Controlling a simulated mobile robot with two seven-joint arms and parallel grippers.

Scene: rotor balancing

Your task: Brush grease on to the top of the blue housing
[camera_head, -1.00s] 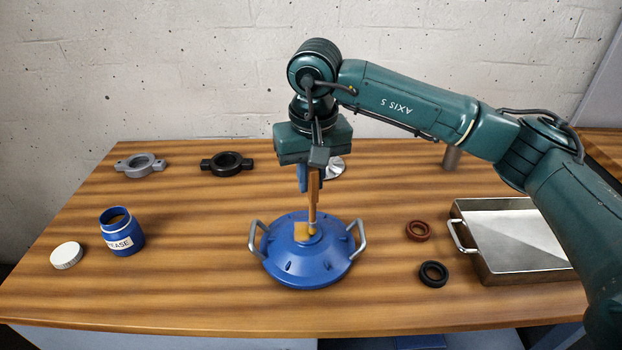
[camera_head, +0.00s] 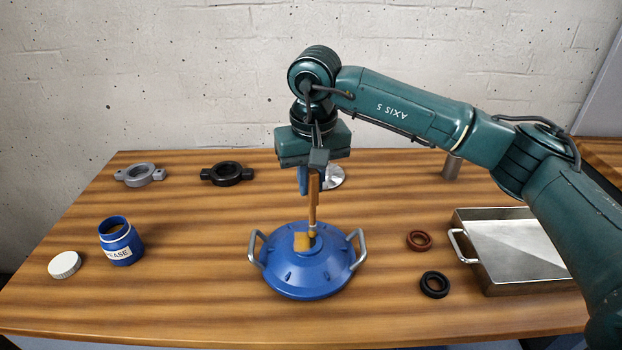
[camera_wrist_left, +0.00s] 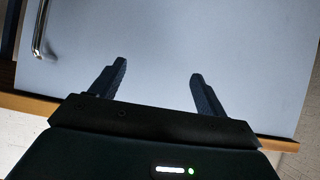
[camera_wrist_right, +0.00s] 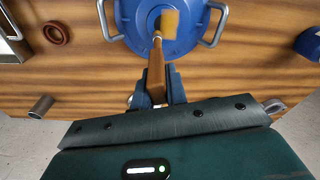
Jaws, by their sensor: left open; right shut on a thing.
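The blue housing (camera_head: 305,278), a round domed part with two grey side handles, sits on the wooden table at the front centre. My right gripper (camera_head: 311,180) is above its far side, shut on the brush (camera_head: 313,205), which has a wooden handle and yellowish bristles. The bristles are at the housing's top, near its centre; the right wrist view shows them (camera_wrist_right: 170,21) over the top. Whether they press on it I cannot tell. The open blue grease jar (camera_head: 120,242) stands at the left. My left gripper (camera_wrist_left: 159,85) is open and empty before a pale cabinet front.
A white lid (camera_head: 65,265) lies beside the jar. A grey clamp (camera_head: 140,175) and a black clamp (camera_head: 228,174) lie at the back left. A red-brown ring (camera_head: 419,241), a black ring (camera_head: 435,284) and a metal tray (camera_head: 487,287) are at the right.

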